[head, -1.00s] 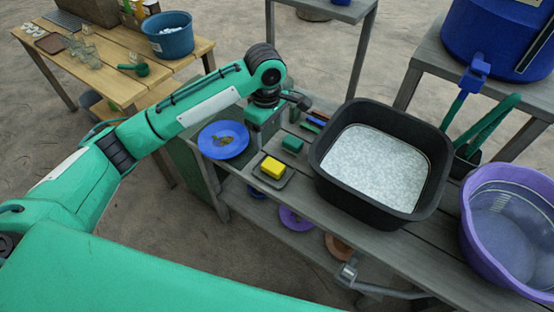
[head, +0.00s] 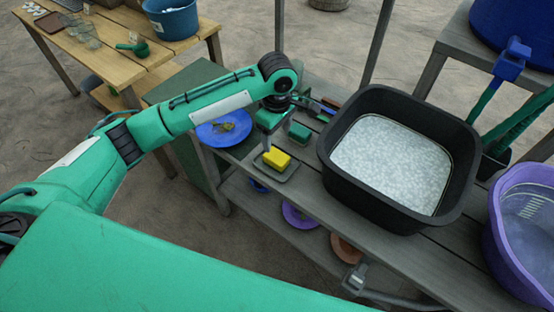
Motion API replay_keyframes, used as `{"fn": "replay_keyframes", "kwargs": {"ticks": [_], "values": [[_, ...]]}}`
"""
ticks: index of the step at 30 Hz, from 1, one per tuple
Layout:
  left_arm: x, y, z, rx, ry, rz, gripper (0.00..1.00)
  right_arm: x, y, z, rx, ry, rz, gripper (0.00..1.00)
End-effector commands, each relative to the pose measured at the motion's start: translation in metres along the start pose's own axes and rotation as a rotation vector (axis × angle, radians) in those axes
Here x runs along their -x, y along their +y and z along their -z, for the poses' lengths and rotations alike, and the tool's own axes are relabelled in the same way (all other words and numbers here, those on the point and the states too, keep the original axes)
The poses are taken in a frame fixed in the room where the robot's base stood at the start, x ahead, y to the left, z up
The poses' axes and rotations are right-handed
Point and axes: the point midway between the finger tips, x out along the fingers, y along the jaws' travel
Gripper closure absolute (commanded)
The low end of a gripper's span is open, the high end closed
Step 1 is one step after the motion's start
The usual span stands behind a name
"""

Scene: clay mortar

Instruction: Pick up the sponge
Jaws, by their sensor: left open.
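A yellow sponge (head: 277,159) lies on a small dark dish (head: 286,172) near the front edge of the grey wooden bench. My left gripper (head: 268,142) points down just behind and above the sponge, its jaws open. A finger comes down close to the sponge's far side; I cannot tell whether it touches. A green block (head: 300,131), perhaps another sponge, lies just right of the gripper. My right gripper is not in view.
A black basin (head: 335,180) of foamy water stands to the right, with a purple tub (head: 508,240) beyond. Plates (head: 298,216) lie on the shelf below.

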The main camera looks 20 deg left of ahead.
Motion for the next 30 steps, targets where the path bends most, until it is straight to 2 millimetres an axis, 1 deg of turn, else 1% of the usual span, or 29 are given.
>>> {"fn": "replay_keyframes", "kwargs": {"ticks": [1,4,6,11,14,18,21,24,29,30], "values": [[-0.011,-0.001,0.001,0.001,0.001,0.003,0.31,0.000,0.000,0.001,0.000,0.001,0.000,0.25],[-0.028,-0.001,0.001,0.000,0.001,0.002,0.31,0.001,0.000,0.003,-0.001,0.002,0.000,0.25],[-0.035,0.000,0.001,0.000,0.000,0.001,0.31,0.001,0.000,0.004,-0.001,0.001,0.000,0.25],[-0.045,0.000,0.001,0.000,0.001,0.000,0.31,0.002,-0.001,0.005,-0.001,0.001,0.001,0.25],[-0.057,0.001,0.002,0.000,0.001,0.001,0.31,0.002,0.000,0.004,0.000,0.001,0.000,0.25],[-0.079,0.001,0.003,0.000,0.001,0.002,0.31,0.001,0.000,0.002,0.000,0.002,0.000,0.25],[-0.089,0.001,0.003,0.000,0.001,0.001,0.31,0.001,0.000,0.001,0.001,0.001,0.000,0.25],[-0.094,0.002,0.003,-0.001,0.001,-0.002,0.31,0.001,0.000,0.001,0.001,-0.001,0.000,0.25],[-0.094,0.002,0.003,-0.001,0.000,-0.002,0.31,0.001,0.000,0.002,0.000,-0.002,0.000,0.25],[-0.094,0.002,0.003,-0.001,0.000,-0.002,0.33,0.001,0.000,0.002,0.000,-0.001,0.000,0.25]]}}
